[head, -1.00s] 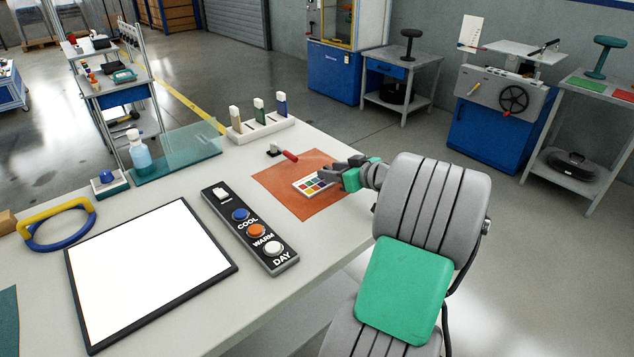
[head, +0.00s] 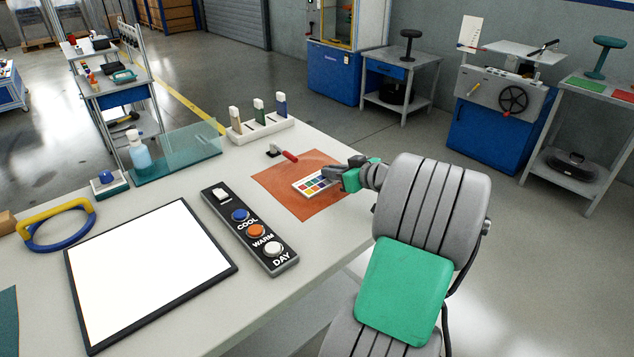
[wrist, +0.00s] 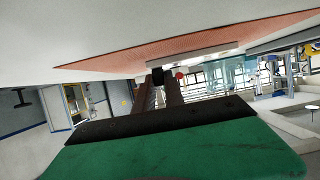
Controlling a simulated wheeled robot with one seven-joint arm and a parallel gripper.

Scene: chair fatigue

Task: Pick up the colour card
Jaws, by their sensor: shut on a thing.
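The colour card (head: 311,185), a small white card with rows of coloured squares, lies on the orange mat (head: 305,207) near the table's right edge. My gripper (head: 328,173) reaches in from the right and is shut on the card's right end, covering that end. In the wrist view the card (wrist: 205,52) shows as a thin pale strip across the fingers (wrist: 162,88), against the orange mat (wrist: 120,60). I see no clear gap between card and mat in the head view.
A red-handled tool (head: 288,155) lies at the mat's back corner. A white rack (head: 262,129) with several upright pieces stands behind. A black button panel (head: 250,228) and a white light pad (head: 150,270) are to the left.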

